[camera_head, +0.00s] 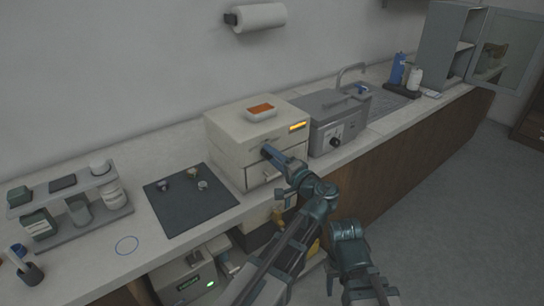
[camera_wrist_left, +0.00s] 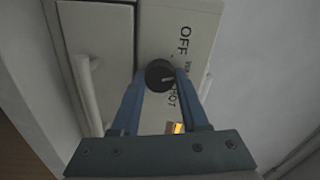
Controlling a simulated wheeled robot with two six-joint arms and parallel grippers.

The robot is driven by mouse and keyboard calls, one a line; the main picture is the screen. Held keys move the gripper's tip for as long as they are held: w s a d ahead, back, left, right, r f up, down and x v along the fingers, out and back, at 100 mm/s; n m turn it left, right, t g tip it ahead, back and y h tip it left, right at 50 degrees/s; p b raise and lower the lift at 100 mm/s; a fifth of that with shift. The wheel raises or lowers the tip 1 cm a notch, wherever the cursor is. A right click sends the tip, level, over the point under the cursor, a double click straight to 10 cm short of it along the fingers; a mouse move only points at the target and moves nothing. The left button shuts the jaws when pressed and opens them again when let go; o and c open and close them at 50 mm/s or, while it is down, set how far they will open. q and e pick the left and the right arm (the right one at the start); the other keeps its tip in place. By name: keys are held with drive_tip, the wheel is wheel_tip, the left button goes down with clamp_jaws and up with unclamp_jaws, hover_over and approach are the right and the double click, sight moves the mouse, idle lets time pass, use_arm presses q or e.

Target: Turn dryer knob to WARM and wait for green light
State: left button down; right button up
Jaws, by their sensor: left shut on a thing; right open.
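The dryer (camera_head: 228,133) is a cream box on the counter with an amber indicator lit on its front; the amber light (camera_wrist_left: 178,128) also shows in the left wrist view. My left gripper (camera_head: 268,152) is at its front face. In the left wrist view the dryer's round black knob (camera_wrist_left: 160,76) sits between the blue fingers of my left gripper (camera_wrist_left: 160,84), which are shut on it. Its white pointer mark points right, toward the partly covered middle label between OFF and HOT. My right arm (camera_head: 350,255) is low, apart from the dryer; its fingertips are hard to make out.
A red-topped dish (camera_head: 260,112) sits on the dryer. A grey bath with a dial (camera_head: 335,140) stands close to its right. A dark mat (camera_head: 190,213) with small pieces and a rack (camera_head: 75,223) are to the left.

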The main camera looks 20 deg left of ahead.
use_arm(q)
drive_tip(key=shift+m, duration=1.9)
drive_tip(key=shift+c, duration=2)
unclamp_jaws()
